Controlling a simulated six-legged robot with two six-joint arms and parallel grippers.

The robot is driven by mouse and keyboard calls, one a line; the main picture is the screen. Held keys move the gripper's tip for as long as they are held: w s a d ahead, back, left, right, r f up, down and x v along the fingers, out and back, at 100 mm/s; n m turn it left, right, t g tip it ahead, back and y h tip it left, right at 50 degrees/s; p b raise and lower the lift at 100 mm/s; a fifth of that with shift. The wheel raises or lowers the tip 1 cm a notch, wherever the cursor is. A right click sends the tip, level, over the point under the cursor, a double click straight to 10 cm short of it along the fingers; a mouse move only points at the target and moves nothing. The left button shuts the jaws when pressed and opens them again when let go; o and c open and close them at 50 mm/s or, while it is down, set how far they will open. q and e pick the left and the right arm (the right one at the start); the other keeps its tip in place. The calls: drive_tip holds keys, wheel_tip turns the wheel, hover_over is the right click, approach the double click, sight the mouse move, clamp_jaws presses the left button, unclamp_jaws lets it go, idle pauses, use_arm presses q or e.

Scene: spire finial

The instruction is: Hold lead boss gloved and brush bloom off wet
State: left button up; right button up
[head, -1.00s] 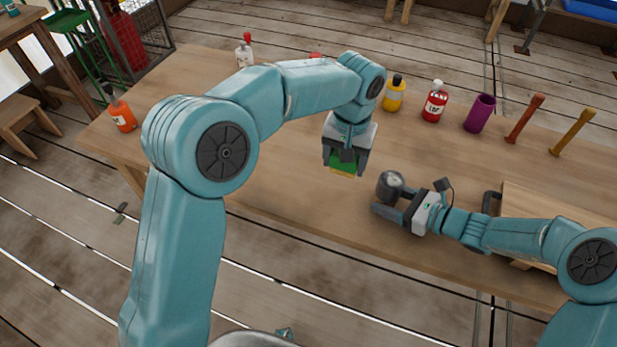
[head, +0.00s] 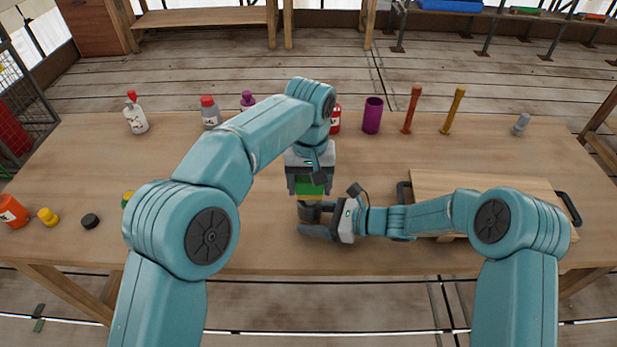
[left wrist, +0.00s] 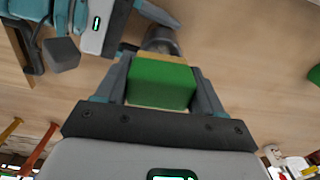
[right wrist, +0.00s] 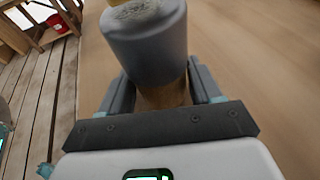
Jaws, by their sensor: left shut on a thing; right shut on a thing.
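My left gripper (head: 309,186) is shut on a green brush block (left wrist: 160,84) with pale yellow bristles (left wrist: 150,57) pointing down. My right gripper (head: 318,225) is shut on the grey lead boss (right wrist: 148,48), held low over the table near its front edge. The boss has a speckled pale patch on its top face. In the head view the brush (head: 310,189) is directly above the boss (head: 309,211). The bristle ends appear at or very near the boss top; I cannot tell if they touch. No gloves are discernible.
Along the table's back stand a white bottle (head: 137,118), a grey bottle (head: 210,114), a purple cup (head: 373,116) and two upright sticks (head: 412,110). A wooden board (head: 485,183) with dark handles lies right. An orange bottle (head: 12,211) and black disc (head: 90,221) are left.

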use_arm(q)
drive_tip(key=shift+f, duration=0.65)
idle(1.0)
drive_tip(key=shift+w, duration=0.1)
drive_tip(key=shift+w, duration=0.5)
drive_tip(key=shift+s, duration=1.15)
drive_tip(key=shift+w+f, duration=0.1)
drive_tip(key=shift+w, duration=1)
drive_tip(key=shift+s, duration=1.1)
drive_tip(key=shift+w, duration=1.1)
drive_tip(key=shift+s, duration=1.1)
drive_tip(key=shift+w, duration=1.1)
